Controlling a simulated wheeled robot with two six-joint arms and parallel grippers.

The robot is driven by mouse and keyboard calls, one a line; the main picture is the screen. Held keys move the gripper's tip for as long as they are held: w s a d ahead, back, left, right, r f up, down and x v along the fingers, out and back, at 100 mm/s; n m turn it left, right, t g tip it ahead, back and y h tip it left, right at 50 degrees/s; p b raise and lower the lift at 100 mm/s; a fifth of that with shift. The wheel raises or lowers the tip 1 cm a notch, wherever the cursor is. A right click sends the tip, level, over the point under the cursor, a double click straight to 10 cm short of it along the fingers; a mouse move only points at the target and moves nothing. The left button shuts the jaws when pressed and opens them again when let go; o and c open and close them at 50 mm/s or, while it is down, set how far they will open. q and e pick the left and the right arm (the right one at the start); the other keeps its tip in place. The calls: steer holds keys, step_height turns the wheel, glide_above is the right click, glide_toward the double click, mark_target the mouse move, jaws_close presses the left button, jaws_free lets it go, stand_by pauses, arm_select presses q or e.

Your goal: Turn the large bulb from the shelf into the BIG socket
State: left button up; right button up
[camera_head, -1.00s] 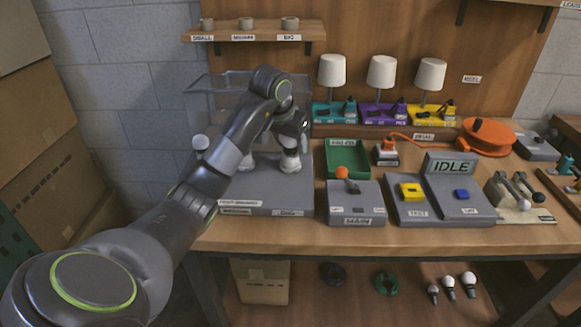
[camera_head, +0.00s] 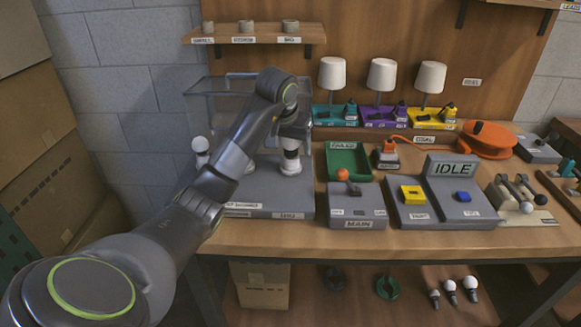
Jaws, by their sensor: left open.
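My left gripper (camera_head: 292,139) points down over the BIG socket on the grey bench (camera_head: 268,202) at the left of the table. It is open. A white upright piece with a dark band (camera_head: 291,163) stands directly below the fingers; whether it is the socket alone or a bulb seated in it is hard to tell. A white round bulb (camera_head: 201,144) stands at the bench's left side. Three bulbs of different sizes lie on the lower shelf, the largest-looking one (camera_head: 470,284) at the right. My forearm hides part of the bench. My right gripper is not in view.
A clear-walled guard (camera_head: 215,84) stands behind the bench. A green tray (camera_head: 348,160) with an orange ball (camera_head: 342,174), a MAIN switch box (camera_head: 357,206) and a panel reading IDLE (camera_head: 452,168) are to the right. Three lamps stand at the back.

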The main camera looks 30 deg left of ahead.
arm_select(q)
steer(key=shift+d+r+n+y+p, duration=0.1)
steer(key=shift+n+y+p, duration=0.35)
steer(key=shift+n, duration=0.55)
steer(key=shift+n+g+y+p, duration=0.3)
steer(key=shift+n+y+p, duration=0.05)
steer(key=shift+n+p, duration=0.8)
steer(key=c, duration=0.7)
steer(key=m, duration=0.1)
steer(key=m+b, duration=0.1)
steer(key=shift+a+f+m+h, duration=0.2)
steer(key=shift+f+m+h, duration=0.05)
steer(key=shift+m+h, duration=0.15)
steer(key=shift+c, duration=0.2)
steer(key=m+h+b, duration=0.1)
steer(key=m, duration=0.2)
steer(key=shift+d+m+t, duration=0.1)
steer(key=shift+m+t, duration=0.15)
steer(key=shift+t, duration=0.15)
steer(key=shift+r+m+h+b, duration=0.1)
steer(key=shift+m+h+b, duration=0.25)
steer(key=shift+m+h, duration=0.05)
